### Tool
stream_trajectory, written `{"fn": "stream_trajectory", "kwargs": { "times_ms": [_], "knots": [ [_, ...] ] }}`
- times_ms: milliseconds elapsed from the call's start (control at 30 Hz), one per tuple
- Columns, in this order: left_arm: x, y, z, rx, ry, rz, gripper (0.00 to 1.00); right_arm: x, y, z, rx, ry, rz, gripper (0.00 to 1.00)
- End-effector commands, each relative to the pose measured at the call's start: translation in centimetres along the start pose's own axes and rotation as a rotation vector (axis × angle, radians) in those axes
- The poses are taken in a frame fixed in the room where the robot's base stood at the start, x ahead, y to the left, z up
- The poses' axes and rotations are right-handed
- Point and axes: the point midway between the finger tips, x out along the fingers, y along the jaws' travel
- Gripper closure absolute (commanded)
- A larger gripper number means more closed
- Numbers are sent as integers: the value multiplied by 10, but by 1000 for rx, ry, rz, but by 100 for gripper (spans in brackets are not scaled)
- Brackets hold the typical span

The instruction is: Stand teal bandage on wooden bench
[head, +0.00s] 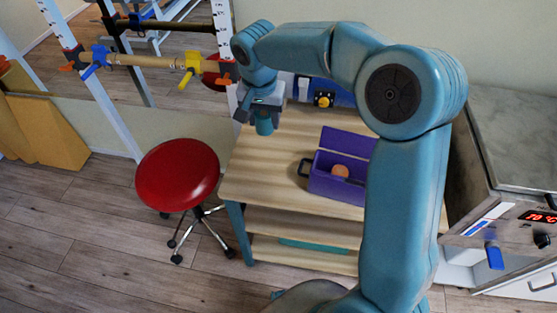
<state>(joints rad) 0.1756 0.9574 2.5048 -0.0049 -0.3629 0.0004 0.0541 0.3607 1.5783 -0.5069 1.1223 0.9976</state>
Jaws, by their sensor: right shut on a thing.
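The wooden bench (250,180) is a light wood table with shelves below. My right gripper (262,116) is over its back left part, pointing down, shut on the teal bandage (264,127). The bandage is a small upright teal roll below the jaws. I cannot tell whether its bottom touches the bench top. My left gripper does not show.
An open purple box (322,183) with an orange round thing (340,171) inside stands on the bench. A red stool (178,174) is left of the bench. A metal unit with a red display (537,216) is at the right. The bench's front left top is clear.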

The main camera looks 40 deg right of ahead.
Motion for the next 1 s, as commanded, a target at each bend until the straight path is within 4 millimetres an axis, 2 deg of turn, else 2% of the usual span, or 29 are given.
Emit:
{"fn": "stream_trajectory", "kwargs": {
  "times_ms": [33, 200, 400, 667, 867, 1000],
  "knots": [
    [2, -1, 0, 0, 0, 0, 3, 18, 1, 4, 0, -6, 6, 82],
    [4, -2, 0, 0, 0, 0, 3, 68, 1, 11, -1, -6, 6, 82],
    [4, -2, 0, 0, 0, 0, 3, 113, -1, 18, 0, -5, 3, 82],
    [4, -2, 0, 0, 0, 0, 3, 135, -4, 22, -1, -3, 1, 82],
    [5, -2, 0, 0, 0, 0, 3, 165, -3, 26, 0, -4, 2, 82],
    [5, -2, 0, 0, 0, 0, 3, 167, -4, 26, 0, -1, 0, 82]
  ]
}}
